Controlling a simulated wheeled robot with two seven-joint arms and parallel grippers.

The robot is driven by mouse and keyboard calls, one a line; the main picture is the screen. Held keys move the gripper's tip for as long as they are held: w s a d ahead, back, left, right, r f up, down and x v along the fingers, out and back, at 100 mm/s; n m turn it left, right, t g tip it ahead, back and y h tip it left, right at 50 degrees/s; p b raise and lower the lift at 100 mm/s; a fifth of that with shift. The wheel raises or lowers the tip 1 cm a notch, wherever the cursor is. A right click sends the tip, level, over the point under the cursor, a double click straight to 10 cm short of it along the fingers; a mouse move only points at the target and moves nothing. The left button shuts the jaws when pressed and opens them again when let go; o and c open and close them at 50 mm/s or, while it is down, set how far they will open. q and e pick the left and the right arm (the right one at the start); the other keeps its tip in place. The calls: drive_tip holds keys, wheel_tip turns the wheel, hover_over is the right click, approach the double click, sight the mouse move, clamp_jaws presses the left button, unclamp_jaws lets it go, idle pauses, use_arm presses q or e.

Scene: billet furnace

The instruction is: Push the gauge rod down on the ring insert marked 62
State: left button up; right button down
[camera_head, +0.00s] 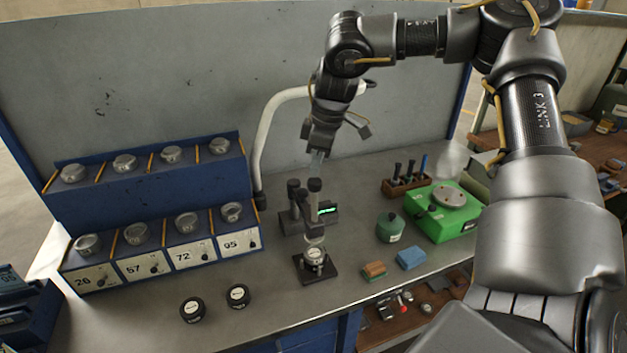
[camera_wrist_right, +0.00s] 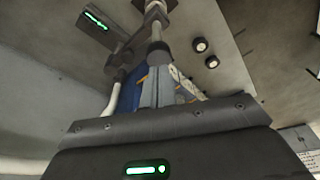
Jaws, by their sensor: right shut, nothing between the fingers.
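The gauge stand (camera_head: 291,222) is in the middle of the bench, with an upright gauge rod (camera_head: 315,207) that has a dark cap on top. Below the rod, a metal ring insert (camera_head: 314,254) sits on a small black base plate (camera_head: 330,272); I cannot read its marking. My right gripper (camera_head: 316,168) points down, shut and empty, just above the rod's cap. I cannot tell whether it touches the cap. In the right wrist view, the fingers (camera_wrist_right: 163,88) point toward the rod's dark cap (camera_wrist_right: 158,54). My left gripper is not in view.
A blue rack (camera_head: 150,200) with metal rings and labels 26, 57, 72, 95 stands left. Two black round pieces (camera_head: 192,309) (camera_head: 238,296) lie in front. A green device (camera_head: 442,228), a green canister (camera_head: 390,228) and small blocks (camera_head: 411,258) stand right.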

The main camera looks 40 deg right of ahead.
sight(318, 181)
drive_tip(key=shift+s+d+b+x, duration=0.15)
drive_tip(key=shift+s+b+x, duration=0.05)
drive_tip(key=shift+b+x, duration=1)
drive_tip(key=shift+s+d+b+x, duration=0.2)
drive_tip(key=shift+b+x, duration=1.05)
drive_tip(key=shift+s+d+b+x, duration=0.15)
drive_tip(key=shift+b+x, duration=1.05)
drive_tip(key=shift+w+a+p+v, duration=0.2)
drive_tip(key=shift+p+v, duration=0.4)
drive_tip(key=shift+v, duration=0.55)
drive_tip(key=shift+w+a+p+v, duration=0.15)
drive_tip(key=shift+p+v, duration=0.5)
drive_tip(key=shift+v, duration=0.45)
drive_tip(key=shift+w+a+p+v, duration=0.1)
drive_tip(key=shift+w+p+v, duration=0.1)
drive_tip(key=shift+p+v, duration=0.7)
drive_tip(key=shift+s+r+b, duration=0.1)
drive_tip(key=shift+r+b, duration=0.2)
drive_tip(key=shift+r, duration=0.1)
drive_tip(key=shift+a, duration=0.1)
